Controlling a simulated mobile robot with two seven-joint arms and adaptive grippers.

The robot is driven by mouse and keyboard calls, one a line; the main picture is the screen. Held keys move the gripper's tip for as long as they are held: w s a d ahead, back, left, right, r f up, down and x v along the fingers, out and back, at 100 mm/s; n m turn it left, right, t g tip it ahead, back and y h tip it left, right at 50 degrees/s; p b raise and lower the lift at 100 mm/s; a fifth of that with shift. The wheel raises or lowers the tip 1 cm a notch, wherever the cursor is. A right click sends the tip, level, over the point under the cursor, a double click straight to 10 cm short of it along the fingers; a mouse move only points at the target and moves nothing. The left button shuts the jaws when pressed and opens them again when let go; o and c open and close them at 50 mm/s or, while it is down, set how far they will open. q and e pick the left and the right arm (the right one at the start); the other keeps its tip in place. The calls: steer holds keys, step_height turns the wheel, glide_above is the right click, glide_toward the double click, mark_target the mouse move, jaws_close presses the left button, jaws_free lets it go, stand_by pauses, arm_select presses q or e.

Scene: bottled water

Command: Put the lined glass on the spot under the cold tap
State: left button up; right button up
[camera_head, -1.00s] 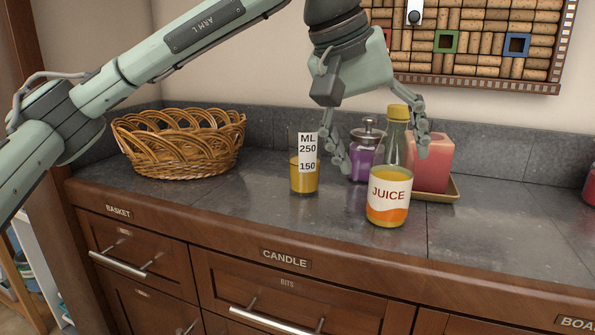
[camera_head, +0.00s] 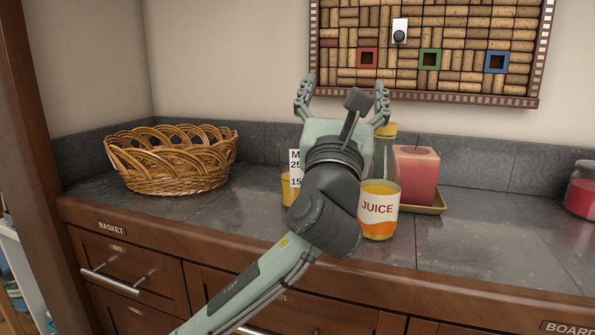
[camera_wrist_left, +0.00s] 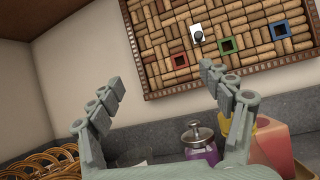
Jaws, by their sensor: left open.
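The lined glass (camera_head: 287,188), with a white ML scale label and orange-yellow liquid in its lower part, stands on the grey counter. My left arm covers its right part in the head view. My left gripper (camera_head: 342,90) is open and empty. It points up and away, above the counter, with its fingers higher than the glass. In the left wrist view the open fingers (camera_wrist_left: 160,78) face the wall and the cork board. No cold tap or spot under one shows. My right gripper is not in view.
A purple jar (camera_wrist_left: 200,145) shows in the left wrist view. A wicker basket (camera_head: 172,165) is at left. A red jar (camera_head: 581,190) is far right; counter between is clear.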

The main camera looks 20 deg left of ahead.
mark_target(297, 165)
arm_select(q)
steer(key=a+f+n+g+y, duration=0.1)
steer(key=a+f+g, duration=0.1)
steer(key=f, duration=0.2)
steer(key=a+f+n+g+y, duration=0.1)
steer(key=a+f+g, duration=0.1)
steer(key=f, duration=0.3)
steer(key=a+f+n+g+y, duration=0.2)
steer(key=a+f, duration=0.1)
steer(key=f, duration=0.1)
steer(key=shift+s+a+f+g, duration=0.1)
steer(key=shift+s+f+g, duration=0.05)
steer(key=shift+f+g, duration=0.25)
steer(key=shift+w+a+f, duration=0.15)
steer(key=shift+w, duration=0.15)
steer(key=x, duration=0.6)
steer(key=shift+w+a, duration=0.1)
steer(key=shift+w, duration=0.1)
steer(key=shift+w+a, duration=0.1)
steer(key=shift+w, duration=0.15)
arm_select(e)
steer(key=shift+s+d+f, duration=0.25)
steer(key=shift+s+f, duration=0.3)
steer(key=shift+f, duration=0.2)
arm_select(q)
steer(key=shift+c, duration=0.6)
